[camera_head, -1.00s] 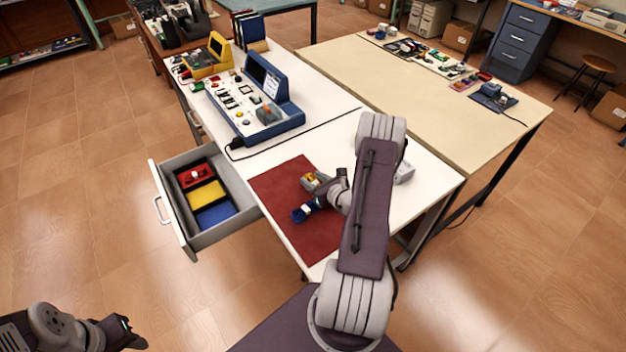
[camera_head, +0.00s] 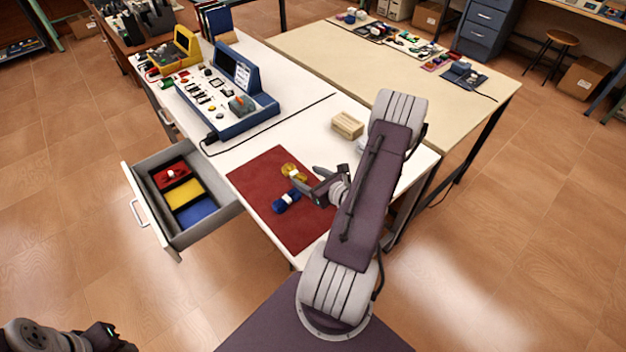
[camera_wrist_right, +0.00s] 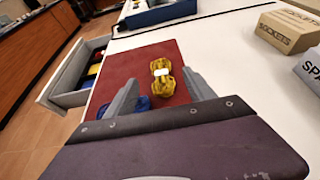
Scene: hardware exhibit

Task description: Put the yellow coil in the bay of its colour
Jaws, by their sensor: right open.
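The yellow coil (camera_head: 294,173), with a white band around its middle, lies on the red mat (camera_head: 268,166). In the right wrist view the yellow coil (camera_wrist_right: 161,79) shows between and beyond my open fingers. My right gripper (camera_head: 311,184) is open and empty, close beside the coil. A blue coil (camera_head: 286,201) lies on the mat next to it, partly hidden by a finger in the wrist view. The open drawer holds a red bay with a red coil (camera_head: 171,175), a yellow bay (camera_head: 184,194) and a blue bay (camera_head: 197,213). My left gripper (camera_head: 105,338) is at the bottom left.
A blue instrument console (camera_head: 243,90) stands on the white bench behind the mat, with a yellow device (camera_head: 178,52) further back. A cardboard box (camera_head: 347,125) and a pale box are right of the mat. The drawer (camera_head: 166,222) juts out left of the bench.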

